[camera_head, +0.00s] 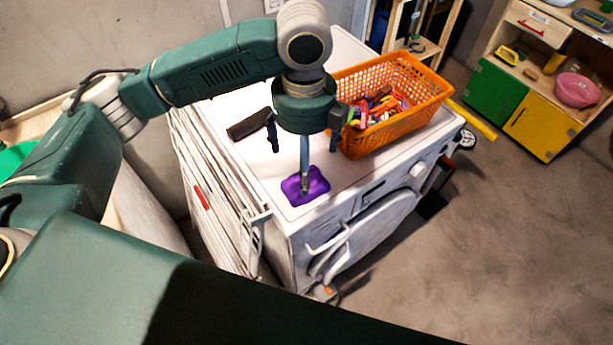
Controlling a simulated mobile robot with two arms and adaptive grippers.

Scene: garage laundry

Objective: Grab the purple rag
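The purple rag (313,186) lies on the white top of the washing machine, near its front left corner. My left gripper (305,142) points down from above over the machine top. Two dark fingers stand well apart on its left and right sides, with no rag between them that I can make out. A thin blue-grey rod from under the gripper's middle overlaps the rag; whether it touches cannot be told. My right gripper is not in view.
An orange basket (414,106) with colourful clothespins stands on the machine (352,181), right of the gripper. A dark cylindrical object (246,125) lies to its left. A folded white rack (213,187) leans at the machine's left side. A shelf with green and yellow doors (540,125) stands far right.

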